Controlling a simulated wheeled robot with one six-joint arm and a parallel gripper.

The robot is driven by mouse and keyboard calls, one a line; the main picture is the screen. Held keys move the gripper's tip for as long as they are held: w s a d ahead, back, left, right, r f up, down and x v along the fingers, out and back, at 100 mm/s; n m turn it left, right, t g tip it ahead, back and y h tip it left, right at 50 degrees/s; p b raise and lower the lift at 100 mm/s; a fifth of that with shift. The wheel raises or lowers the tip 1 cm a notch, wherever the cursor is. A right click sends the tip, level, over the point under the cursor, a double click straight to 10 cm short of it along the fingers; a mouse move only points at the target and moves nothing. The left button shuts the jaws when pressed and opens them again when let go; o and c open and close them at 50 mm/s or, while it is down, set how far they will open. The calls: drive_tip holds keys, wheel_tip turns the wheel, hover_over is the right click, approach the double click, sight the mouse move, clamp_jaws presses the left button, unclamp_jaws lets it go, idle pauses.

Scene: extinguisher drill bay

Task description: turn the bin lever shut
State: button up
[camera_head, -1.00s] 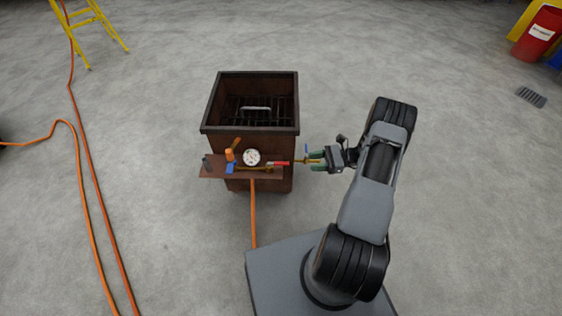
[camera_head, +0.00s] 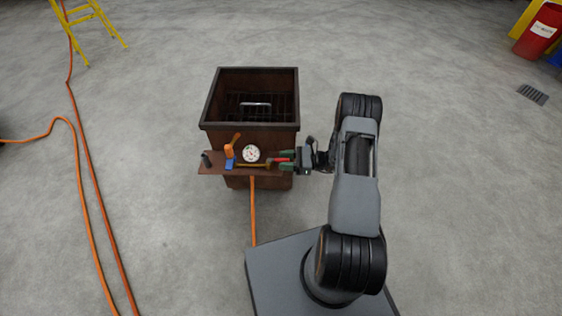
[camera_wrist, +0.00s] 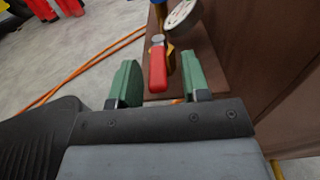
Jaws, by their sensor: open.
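The bin (camera_head: 262,140) is a rusty brown metal box with a dark rim, standing on the floor. A shelf (camera_head: 213,168) on its near side carries a brass pipe and a round white gauge (camera_head: 251,153). The red lever (camera_wrist: 158,68) sits on a brass valve; in the wrist view it lies between my two green fingers. My gripper (camera_head: 284,159) is open around the lever from the right, with a gap visible on each side in the wrist view (camera_wrist: 160,84). In the head view the fingers partly hide the lever and the pipe's right end.
A blue item (camera_head: 230,164), an orange part (camera_head: 228,151) and a dark cylinder (camera_head: 206,159) are at the shelf's left. An orange hose (camera_head: 253,215) drops from the shelf. Orange hoses (camera_head: 92,200) cross the floor at left, near a yellow ladder (camera_head: 87,22). Open floor lies right.

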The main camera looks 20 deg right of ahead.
drive_tip(key=shift+w+a, duration=0.2)
drive_tip(key=shift+a, duration=0.5)
clamp_jaws()
